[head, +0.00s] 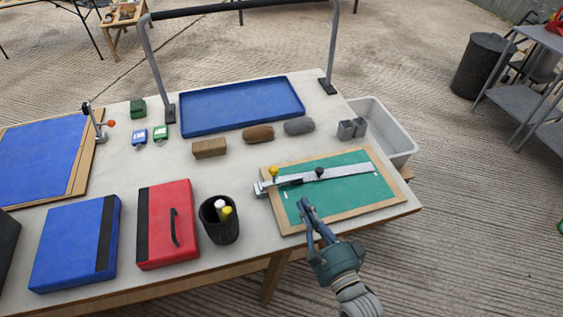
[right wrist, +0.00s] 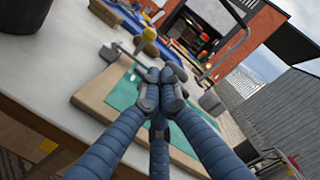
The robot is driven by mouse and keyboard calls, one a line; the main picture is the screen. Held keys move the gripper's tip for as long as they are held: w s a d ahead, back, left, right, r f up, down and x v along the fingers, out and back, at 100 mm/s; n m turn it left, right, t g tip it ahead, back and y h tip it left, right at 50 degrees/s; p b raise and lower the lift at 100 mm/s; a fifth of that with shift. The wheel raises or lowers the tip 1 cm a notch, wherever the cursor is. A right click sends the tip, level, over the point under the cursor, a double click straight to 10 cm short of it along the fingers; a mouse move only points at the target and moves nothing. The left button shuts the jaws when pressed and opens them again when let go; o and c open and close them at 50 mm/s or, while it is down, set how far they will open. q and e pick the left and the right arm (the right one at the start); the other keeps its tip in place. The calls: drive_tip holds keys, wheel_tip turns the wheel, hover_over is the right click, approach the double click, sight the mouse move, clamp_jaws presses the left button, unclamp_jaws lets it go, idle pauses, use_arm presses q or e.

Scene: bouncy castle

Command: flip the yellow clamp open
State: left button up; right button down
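The yellow clamp (head: 273,171) is a small yellow knob at the left end of a long metal bar (head: 345,171), which lies across a green wood-framed board (head: 345,195). The clamp also shows in the right wrist view (right wrist: 149,34), beyond my fingers. I cannot tell clearly whether its lever is up or down. My right gripper (head: 306,204) is over the board's near left edge, in front of the clamp and apart from it. Its fingertips meet in the right wrist view (right wrist: 163,85), with nothing seen between them. My left gripper is not in view.
A blue tray (head: 240,105), brown block (head: 209,148) and grey bin (head: 392,135) lie behind. A black knob (head: 319,172) sits on the bar.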

drive_tip(key=shift+w+a, duration=0.15)
drive_tip(key=shift+w, duration=0.25)
drive_tip(key=shift+s+r, duration=0.15)
drive_tip(key=shift+r, duration=0.05)
drive_tip(key=p+x, duration=0.1)
drive_tip(key=x, duration=0.8)
drive_tip(key=shift+f, duration=0.1)
drive_tip(key=shift+w+a, duration=0.1)
drive_tip(key=shift+w, duration=0.25)
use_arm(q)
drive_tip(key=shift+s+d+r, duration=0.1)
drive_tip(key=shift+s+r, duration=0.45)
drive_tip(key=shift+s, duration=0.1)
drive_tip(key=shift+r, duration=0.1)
